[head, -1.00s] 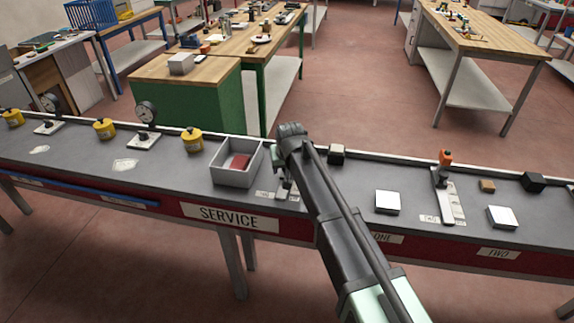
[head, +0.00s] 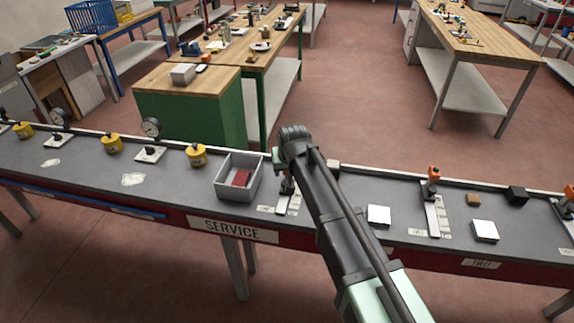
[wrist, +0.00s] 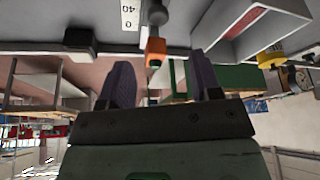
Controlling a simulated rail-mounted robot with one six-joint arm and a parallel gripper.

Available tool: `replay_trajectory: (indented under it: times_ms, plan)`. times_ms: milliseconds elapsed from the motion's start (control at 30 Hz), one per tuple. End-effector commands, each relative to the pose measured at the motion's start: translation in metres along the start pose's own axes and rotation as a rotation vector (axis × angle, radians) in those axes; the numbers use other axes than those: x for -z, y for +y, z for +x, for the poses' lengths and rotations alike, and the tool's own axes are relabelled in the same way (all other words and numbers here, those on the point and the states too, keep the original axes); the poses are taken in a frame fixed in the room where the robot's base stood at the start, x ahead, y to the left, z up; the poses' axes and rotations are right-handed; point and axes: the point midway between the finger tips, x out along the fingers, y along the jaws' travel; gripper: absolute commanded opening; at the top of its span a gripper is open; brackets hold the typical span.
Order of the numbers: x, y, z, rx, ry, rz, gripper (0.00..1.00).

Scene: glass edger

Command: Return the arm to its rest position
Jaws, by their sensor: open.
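My arm (head: 335,215) reaches from the lower right up to a bent wrist (head: 292,140) above the bench. My gripper is hidden behind the arm in the head view. In the wrist view my gripper (wrist: 161,82) has its two dark fingers spread wide, with nothing held between them. An orange-topped tool (wrist: 155,48) shows beyond the gap, apart from the fingers. In the head view a similar tool (head: 287,184) stands just below my wrist, partly hidden by the arm.
The long grey bench (head: 80,180) carries a grey bin (head: 222,187) with a red piece (head: 242,178), yellow pots (head: 197,155), dial gauges (head: 151,128), pale blocks (head: 379,215) and another orange-topped tool (head: 434,173). Wooden tables stand behind. Open floor (head: 370,110) lies between.

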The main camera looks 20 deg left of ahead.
Motion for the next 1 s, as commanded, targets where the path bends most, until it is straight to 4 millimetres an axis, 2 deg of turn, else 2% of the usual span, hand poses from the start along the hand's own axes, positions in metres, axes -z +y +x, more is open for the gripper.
replay_trajectory:
  times_ms: [300,367,433,467,567,600,667,700,800,900,1000]
  plan:
    - [-0.002,0.000,0.002,-0.001,-0.008,-0.006,0.58]
    - [-0.014,0.001,-0.001,-0.002,-0.047,-0.017,0.58]
    - [-0.048,0.005,-0.011,-0.003,-0.105,-0.028,0.58]
    - [-0.065,0.017,-0.017,-0.008,-0.133,-0.020,0.58]
    - [-0.131,0.074,-0.040,-0.029,-0.229,0.052,0.58]
    - [-0.159,0.101,-0.051,-0.039,-0.265,0.095,0.58]
    - [-0.203,0.139,-0.069,-0.051,-0.316,0.169,0.58]
    - [-0.231,0.162,-0.080,-0.058,-0.344,0.223,0.58]
    - [-0.293,0.209,-0.105,-0.076,-0.387,0.362,0.58]
    - [-0.329,0.245,-0.120,-0.096,-0.390,0.479,0.58]
    - [-0.336,0.266,-0.123,-0.107,-0.387,0.534,0.58]
